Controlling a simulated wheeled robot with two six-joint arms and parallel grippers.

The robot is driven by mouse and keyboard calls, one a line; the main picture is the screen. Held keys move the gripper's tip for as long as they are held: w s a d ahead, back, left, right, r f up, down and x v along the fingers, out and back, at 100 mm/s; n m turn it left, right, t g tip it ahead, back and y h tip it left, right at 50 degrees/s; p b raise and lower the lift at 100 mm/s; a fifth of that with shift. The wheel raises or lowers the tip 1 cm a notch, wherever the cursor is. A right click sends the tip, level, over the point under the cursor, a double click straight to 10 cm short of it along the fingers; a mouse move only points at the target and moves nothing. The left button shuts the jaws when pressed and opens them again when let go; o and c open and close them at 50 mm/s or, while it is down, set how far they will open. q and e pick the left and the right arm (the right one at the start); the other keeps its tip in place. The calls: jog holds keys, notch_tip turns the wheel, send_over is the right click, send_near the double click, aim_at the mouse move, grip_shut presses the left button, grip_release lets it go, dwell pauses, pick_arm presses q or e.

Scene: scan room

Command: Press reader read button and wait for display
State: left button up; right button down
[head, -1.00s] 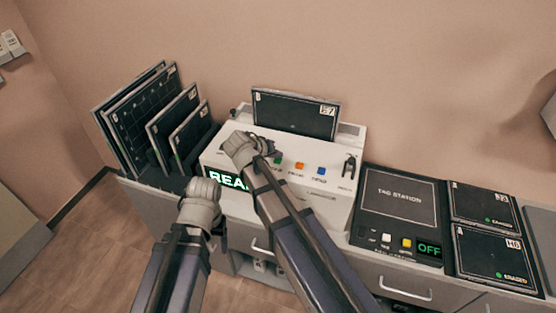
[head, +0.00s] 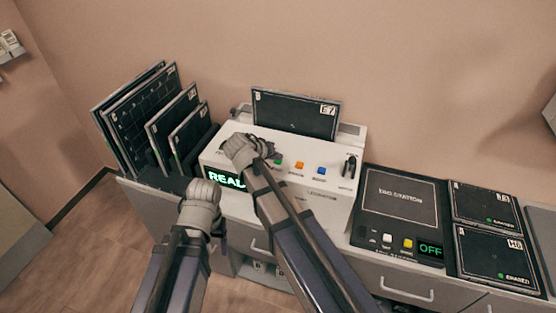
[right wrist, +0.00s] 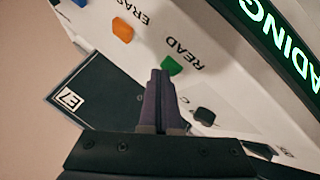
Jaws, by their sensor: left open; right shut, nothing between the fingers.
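The reader is a white box (head: 325,208) on the counter, with a row of coloured buttons. The green READ button (right wrist: 172,65) is right beside the tips of my right gripper (right wrist: 158,72) in the right wrist view. That gripper is shut and empty; I cannot tell whether it touches the button. In the head view my right gripper (head: 268,152) is over the reader's top left part. The lit display (head: 226,180) shows green letters, partly hidden by my arm; the right wrist view shows "ADING" on the display (right wrist: 290,45). My left gripper (head: 203,188) is open in front of the reader's left end.
A dark plate (head: 295,113) marked E7 stands in the reader. Several dark plates (head: 140,122) stand in a rack at the left. A tag station (head: 400,200) showing OFF and two flat plates (head: 490,255) lie to the right.

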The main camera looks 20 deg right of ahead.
aim_at(276, 162)
dwell(0.3)
jog(key=shift+r+p, duration=0.95)
jog(key=shift+p, duration=0.05)
notch_tip(276, 162, up, 5)
jog(key=p, duration=0.5)
dwell(0.5)
